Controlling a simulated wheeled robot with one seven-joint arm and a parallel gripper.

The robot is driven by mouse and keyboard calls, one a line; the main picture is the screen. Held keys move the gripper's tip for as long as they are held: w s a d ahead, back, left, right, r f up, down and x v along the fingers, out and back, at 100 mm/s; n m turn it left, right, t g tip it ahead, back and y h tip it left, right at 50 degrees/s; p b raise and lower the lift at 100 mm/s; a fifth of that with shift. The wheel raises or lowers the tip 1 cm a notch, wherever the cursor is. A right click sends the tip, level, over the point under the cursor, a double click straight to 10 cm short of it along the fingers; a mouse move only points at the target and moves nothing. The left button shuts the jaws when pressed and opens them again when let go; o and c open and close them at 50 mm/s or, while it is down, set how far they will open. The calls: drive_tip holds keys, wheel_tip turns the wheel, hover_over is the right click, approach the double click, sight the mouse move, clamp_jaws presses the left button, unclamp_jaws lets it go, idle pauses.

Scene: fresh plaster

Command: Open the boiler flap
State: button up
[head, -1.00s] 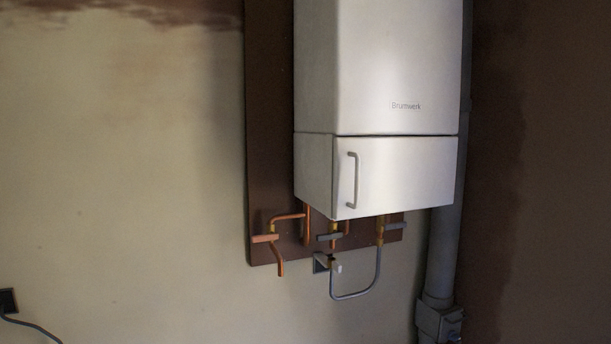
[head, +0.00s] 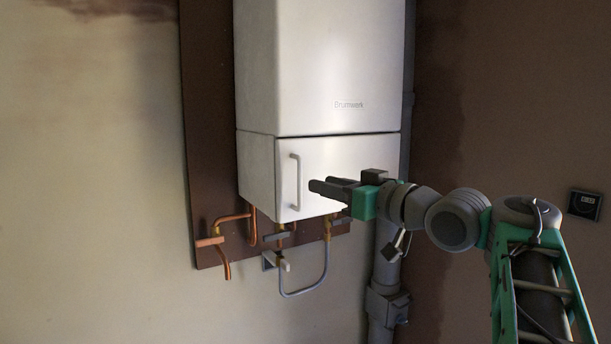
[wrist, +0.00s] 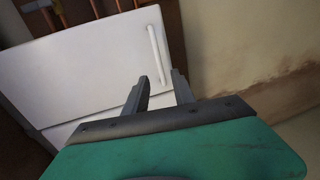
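The boiler (head: 315,70) is a white wall unit with a white flap (head: 338,156) at its bottom front. The flap looks shut, flush with the boiler body. A grey vertical bar handle (head: 295,182) sits near the flap's left edge. My gripper (head: 314,187), dark fingers on a green body, is just right of the handle in the head view. In the wrist view the flap (wrist: 95,75) and handle (wrist: 157,54) appear turned over, with pipes at the top. There my two fingers (wrist: 160,85) are apart and empty, with the handle beyond their gap.
Copper pipes and valves (head: 235,217) and a grey looped hose (head: 302,291) hang below the boiler. A grey vertical pipe (head: 383,255) runs at the right. A dark socket (head: 584,205) is on the right wall. Bare wall lies left of the brown backboard (head: 208,150).

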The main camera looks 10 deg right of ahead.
sight(301, 179)
drive_tip(key=p+x, duration=0.2)
drive_tip(key=x, duration=0.5)
drive_tip(key=shift+f, duration=0.15)
clamp_jaws()
idle(1.1)
